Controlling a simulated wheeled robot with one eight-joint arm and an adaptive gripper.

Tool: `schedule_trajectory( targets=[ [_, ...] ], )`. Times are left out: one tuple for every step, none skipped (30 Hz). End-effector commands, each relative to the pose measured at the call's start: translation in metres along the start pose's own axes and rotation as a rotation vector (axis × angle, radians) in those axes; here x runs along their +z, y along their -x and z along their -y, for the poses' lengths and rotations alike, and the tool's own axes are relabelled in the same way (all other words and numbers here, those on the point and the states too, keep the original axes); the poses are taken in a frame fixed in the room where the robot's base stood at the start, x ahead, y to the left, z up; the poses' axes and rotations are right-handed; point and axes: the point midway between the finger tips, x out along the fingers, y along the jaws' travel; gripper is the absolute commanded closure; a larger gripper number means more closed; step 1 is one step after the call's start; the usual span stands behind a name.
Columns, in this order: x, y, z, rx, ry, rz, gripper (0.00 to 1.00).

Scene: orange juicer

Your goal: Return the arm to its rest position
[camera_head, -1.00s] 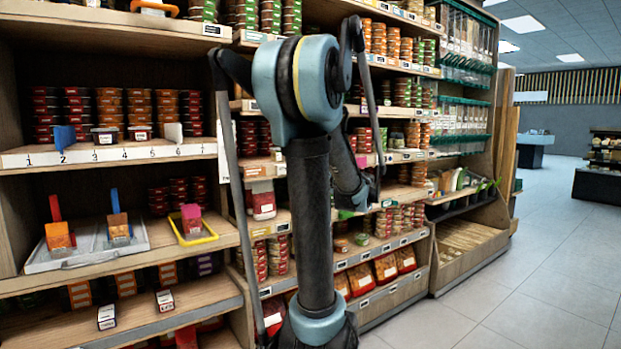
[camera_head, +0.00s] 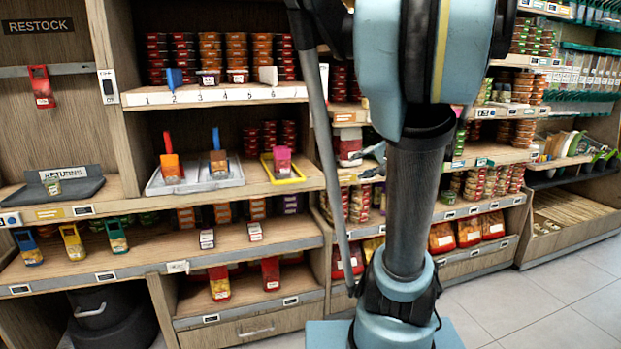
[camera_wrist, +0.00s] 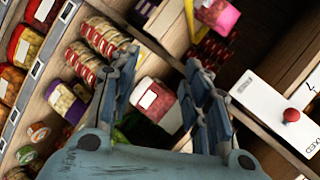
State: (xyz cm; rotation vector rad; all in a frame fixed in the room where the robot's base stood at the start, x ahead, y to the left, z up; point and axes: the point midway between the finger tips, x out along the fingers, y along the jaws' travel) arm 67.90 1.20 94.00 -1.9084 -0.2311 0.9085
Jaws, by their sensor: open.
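My arm (camera_head: 412,200) stands upright at the right of centre in the head view, and its upper part runs out of the top of the picture. A red-and-white labelled pack (camera_wrist: 155,103) shows in the gap between the fingers, seemingly on the shelf behind. I see nothing held.
Shelves of stacked tins surround the arm. A grey tray (camera_head: 194,178) and a yellow tray (camera_head: 283,179) sit on the middle shelf, left of my arm. The numbered ledge (camera_head: 215,95) is above them. Clear floor (camera_head: 540,300) lies at the right.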

Motion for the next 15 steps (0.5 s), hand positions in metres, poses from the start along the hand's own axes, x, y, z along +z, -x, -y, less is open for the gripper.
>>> schedule_trajectory(
  targets=[
    [0.026,-0.001,-0.009,0.048,0.045,0.043,0.57],
    [0.04,-0.001,-0.015,0.081,0.073,0.069,0.57],
    [0.058,0.0,-0.025,0.124,0.111,0.101,0.57],
    [0.07,0.002,-0.033,0.158,0.138,0.124,0.57],
    [0.083,0.003,-0.041,0.191,0.167,0.148,0.57],
    [0.098,0.006,-0.052,0.234,0.205,0.177,0.57],
    [0.11,0.009,-0.06,0.268,0.233,0.199,0.57],
    [0.12,0.013,-0.069,0.3,0.262,0.222,0.57],
    [0.133,0.017,-0.081,0.345,0.3,0.248,0.57],
    [0.143,0.021,-0.09,0.378,0.329,0.268,0.57],
    [0.151,0.026,-0.1,0.412,0.358,0.288,0.57],
    [0.161,0.032,-0.112,0.456,0.397,0.312,0.57],
    [0.169,0.037,-0.122,0.49,0.426,0.33,0.57],
    [0.175,0.043,-0.131,0.522,0.454,0.347,0.57],
    [0.182,0.05,-0.143,0.566,0.491,0.366,0.57]
  ],
)
